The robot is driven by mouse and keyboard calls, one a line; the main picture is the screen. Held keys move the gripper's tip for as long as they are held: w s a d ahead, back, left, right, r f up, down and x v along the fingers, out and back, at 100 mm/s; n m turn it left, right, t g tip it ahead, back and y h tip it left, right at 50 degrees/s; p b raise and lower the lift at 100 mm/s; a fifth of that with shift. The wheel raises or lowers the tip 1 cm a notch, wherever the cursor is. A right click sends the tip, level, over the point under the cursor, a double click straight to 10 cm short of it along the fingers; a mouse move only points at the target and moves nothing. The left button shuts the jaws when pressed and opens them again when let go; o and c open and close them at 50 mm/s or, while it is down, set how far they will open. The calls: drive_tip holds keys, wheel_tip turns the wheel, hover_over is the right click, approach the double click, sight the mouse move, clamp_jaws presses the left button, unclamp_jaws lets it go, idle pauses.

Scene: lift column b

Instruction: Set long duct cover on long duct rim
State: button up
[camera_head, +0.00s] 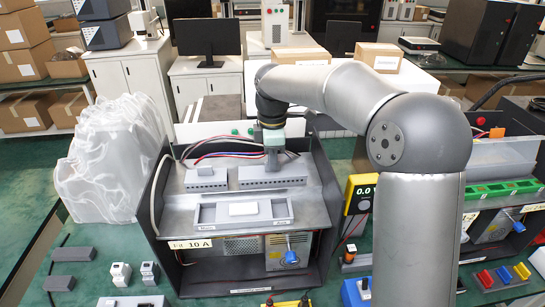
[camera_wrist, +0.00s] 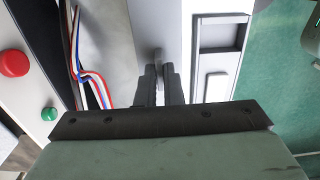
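The long duct (camera_head: 272,183) is a grey slotted strip at the back right of the cabinet's shelf. The long duct cover (camera_head: 292,168), a flat grey piece, lies over it or just above it; I cannot tell whether it touches the rim all along. In the wrist view the cover (camera_wrist: 178,30) is a pale grey slab with a thin upright tab. My gripper (camera_head: 272,170) points straight down at the middle of the cover. Its fingers (camera_wrist: 161,85) are close together around the tab. The fingers hide the tab's lower part and much of the rim.
A shorter slotted duct (camera_head: 206,183) with a knob on top stands to the left. A grey tray (camera_head: 282,209) with a white block lies in front. Coloured wires (camera_head: 225,152) run behind the ducts. Cabinet side walls (camera_head: 327,195) rise on both sides. Dark bars (camera_head: 73,254) lie on the green table.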

drive_tip(key=o, duration=0.4)
drive_tip(key=shift+o, duration=0.2)
drive_tip(key=shift+r, duration=0.1)
wheel_tip(320, 180, up, 17)
drive_tip(key=shift+r, duration=0.1)
drive_tip(key=s+d+f+m, duration=0.5)
drive_tip(key=s+f+m, duration=0.1)
drive_tip(key=s, duration=0.4)
drive_tip(key=s+d+f+m, duration=0.5)
drive_tip(key=s+f+m, duration=0.2)
drive_tip(key=s+f, duration=0.2)
drive_tip(key=s+d+f+m+t, duration=0.1)
drive_tip(key=s+d+f+m, duration=0.5)
drive_tip(key=s, duration=0.5)
drive_tip(key=shift+f+m, duration=0.3)
drive_tip(key=shift+f, duration=0.65)
